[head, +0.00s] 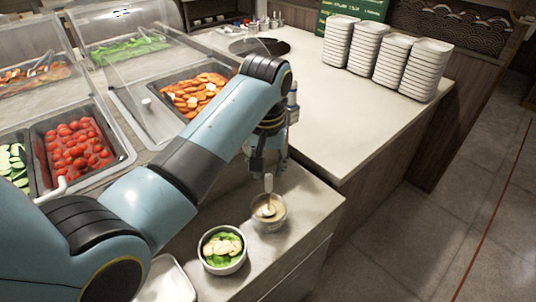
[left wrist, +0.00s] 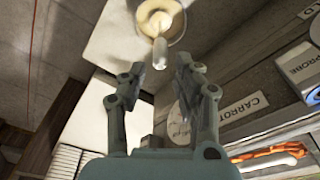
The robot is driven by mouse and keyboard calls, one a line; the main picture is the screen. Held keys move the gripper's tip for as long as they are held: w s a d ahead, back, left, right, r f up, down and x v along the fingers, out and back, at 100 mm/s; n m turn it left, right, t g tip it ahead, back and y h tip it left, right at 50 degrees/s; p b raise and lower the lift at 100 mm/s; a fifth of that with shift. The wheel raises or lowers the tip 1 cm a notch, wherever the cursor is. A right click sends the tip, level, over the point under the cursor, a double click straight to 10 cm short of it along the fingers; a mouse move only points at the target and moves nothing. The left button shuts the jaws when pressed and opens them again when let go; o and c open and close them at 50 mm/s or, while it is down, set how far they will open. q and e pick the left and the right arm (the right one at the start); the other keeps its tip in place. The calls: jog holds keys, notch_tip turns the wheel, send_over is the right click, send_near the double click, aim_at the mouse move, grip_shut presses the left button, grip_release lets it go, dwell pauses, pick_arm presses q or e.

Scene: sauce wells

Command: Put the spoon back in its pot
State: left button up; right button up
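The spoon's pale handle (head: 268,184) stands up out of a small pot (head: 270,213) of light brown sauce on the counter's front ledge. In the left wrist view the spoon handle (left wrist: 161,52) points toward me from the pot (left wrist: 176,30), at the top of the picture. My left gripper (head: 267,163) is just above the pot, pointing down. In the left wrist view my left gripper (left wrist: 160,72) is open, its two fingers apart, with the handle's end appearing between the tips. I cannot tell whether a finger touches it. My right gripper is not in view.
A bowl of salad (head: 222,250) stands beside the pot, with a white dish (head: 166,280) at the bottom edge. Covered food wells, including tomatoes (head: 75,145) and carrots (head: 195,94), are at left. Plate stacks (head: 392,60) stand at the back. The counter (head: 330,125) at right is clear.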

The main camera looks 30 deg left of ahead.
pick_arm(q)
jog(key=shift+s+r, duration=0.2)
jog(key=shift+r, duration=1.6)
jog(key=shift+d, duration=0.1)
